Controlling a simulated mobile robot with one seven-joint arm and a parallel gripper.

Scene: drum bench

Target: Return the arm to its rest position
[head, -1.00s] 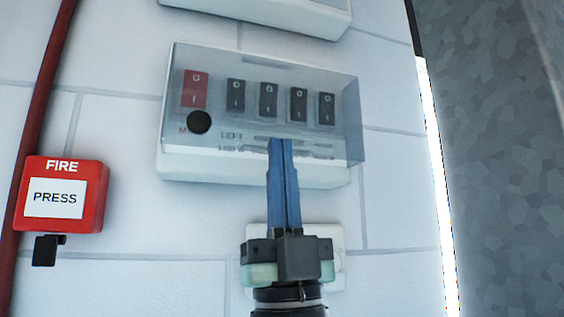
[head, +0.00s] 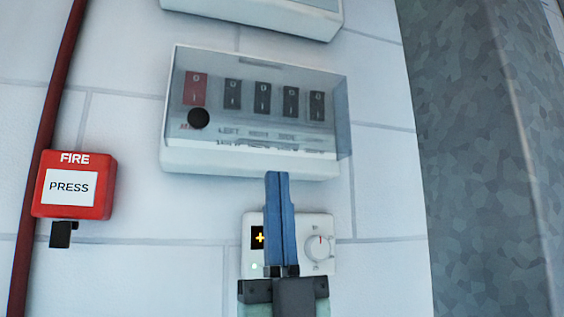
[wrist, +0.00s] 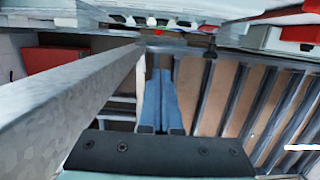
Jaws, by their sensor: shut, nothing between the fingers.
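My gripper (head: 279,176) has two blue fingers that are together with nothing between them. In the wrist view the shut fingers (wrist: 160,78) point away from the camera. The switch box (head: 250,157) is on the white wall, with a clear cover over a red switch, several black switches and a black round knob. The fingertips look apart from the box, but the depth gap is hard to judge.
A thermostat (head: 320,248) with a dial is partly hidden behind my fingers. A red fire call box (head: 75,185) and a red pipe (head: 44,130) are at left. A grey metal post (head: 470,150) stands at right. Another white box (head: 262,12) is above.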

